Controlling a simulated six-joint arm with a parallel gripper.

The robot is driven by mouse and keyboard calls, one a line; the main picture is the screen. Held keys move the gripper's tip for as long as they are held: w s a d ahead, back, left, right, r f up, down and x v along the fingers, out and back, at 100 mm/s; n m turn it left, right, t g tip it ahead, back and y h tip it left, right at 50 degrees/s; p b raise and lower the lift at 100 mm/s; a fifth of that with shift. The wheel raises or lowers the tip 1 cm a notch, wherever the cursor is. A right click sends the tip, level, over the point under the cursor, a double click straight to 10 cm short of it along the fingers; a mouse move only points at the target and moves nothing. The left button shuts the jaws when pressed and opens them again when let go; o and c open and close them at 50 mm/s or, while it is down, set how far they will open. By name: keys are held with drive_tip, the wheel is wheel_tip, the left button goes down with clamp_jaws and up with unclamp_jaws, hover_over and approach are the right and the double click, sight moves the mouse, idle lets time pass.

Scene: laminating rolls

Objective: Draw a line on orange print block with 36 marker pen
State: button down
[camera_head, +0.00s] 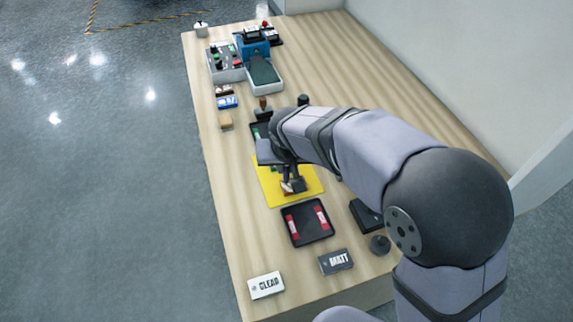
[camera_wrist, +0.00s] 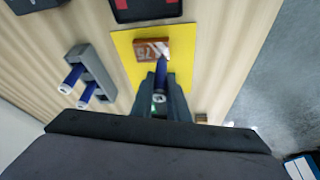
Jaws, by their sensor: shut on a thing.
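My gripper (camera_wrist: 160,98) is shut on a dark blue marker pen (camera_wrist: 161,74) and points it down at the orange print block (camera_wrist: 142,50). The pen's far end is at or just over the block's near edge; whether it touches I cannot tell. The block lies on a yellow mat (camera_wrist: 184,38) and shows pale printed figures and a pale patch on top. In the head view my gripper (camera_head: 289,180) is over the yellow mat (camera_head: 313,186) and partly hides the block. Any number on the held pen is unreadable.
A grey stand (camera_wrist: 94,70) holds two more blue pens left of the mat in the wrist view. A black tray (camera_head: 307,240) with red-ended rolls lies in front of the mat. CLEAR (camera_head: 266,285) and MATT (camera_head: 336,262) signs stand nearer. A blue machine (camera_head: 256,48) stands at the back.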

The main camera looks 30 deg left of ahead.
drive_tip(key=shift+f+b, duration=0.35)
drive_tip(key=shift+f, duration=0.1)
idle(0.5)
drive_tip(key=shift+w+d, duration=0.4)
drive_tip(key=shift+d, duration=0.05)
idle(0.5)
drive_tip(key=shift+w+d, duration=0.15)
drive_tip(key=shift+d, duration=0.05)
drive_tip(key=shift+w+d+p, duration=0.35)
drive_tip(key=shift+w+d, duration=0.55)
idle(0.9)
drive_tip(key=shift+r, duration=0.15)
drive_tip(key=shift+r+p, duration=2.3)
drive_tip(key=shift+r, duration=0.6)
